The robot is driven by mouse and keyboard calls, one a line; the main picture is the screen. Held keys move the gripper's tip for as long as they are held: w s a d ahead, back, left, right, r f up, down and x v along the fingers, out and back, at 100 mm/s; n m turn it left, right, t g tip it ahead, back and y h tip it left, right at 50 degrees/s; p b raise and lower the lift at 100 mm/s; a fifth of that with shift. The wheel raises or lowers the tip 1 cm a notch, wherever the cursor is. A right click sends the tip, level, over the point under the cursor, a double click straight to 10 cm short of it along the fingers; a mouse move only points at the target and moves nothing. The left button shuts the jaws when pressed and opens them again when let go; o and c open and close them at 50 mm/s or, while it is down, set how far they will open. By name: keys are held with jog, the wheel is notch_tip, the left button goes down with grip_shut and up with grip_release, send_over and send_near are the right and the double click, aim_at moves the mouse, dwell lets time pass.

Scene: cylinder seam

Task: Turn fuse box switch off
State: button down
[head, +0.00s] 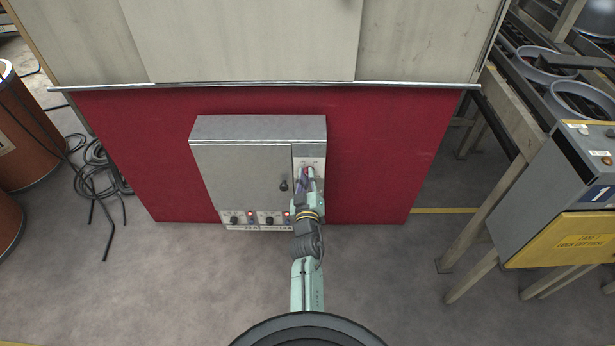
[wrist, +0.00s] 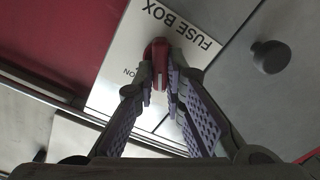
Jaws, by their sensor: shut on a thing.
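A grey metal cabinet (head: 240,175) is mounted on a red wall panel. Its right side carries a pale fuse box plate (head: 311,162), which shows closer in the wrist view (wrist: 112,82) with "FUSE BOX" printed upside down. A red switch handle (wrist: 157,50) stands out from this plate, and an upside-down "ON" label is beside it. My gripper (head: 308,177) reaches the plate from below. In the wrist view its purple-padded fingers (wrist: 161,80) are shut on the red handle, one on each side. In the head view the gripper hides most of the handle.
A black knob (head: 283,186) sits on the cabinet door just left of my gripper. Small dark switches (head: 250,219) line the cabinet's bottom edge. A control box with a yellow panel (head: 565,238) stands at the right. Loose black cables (head: 95,175) lie at the left.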

jog(key=c, duration=1.7)
grip_release()
jog(key=shift+o, duration=0.2)
jog(key=shift+s, duration=0.1)
jog(key=s, duration=0.7)
jog(key=shift+s, duration=0.15)
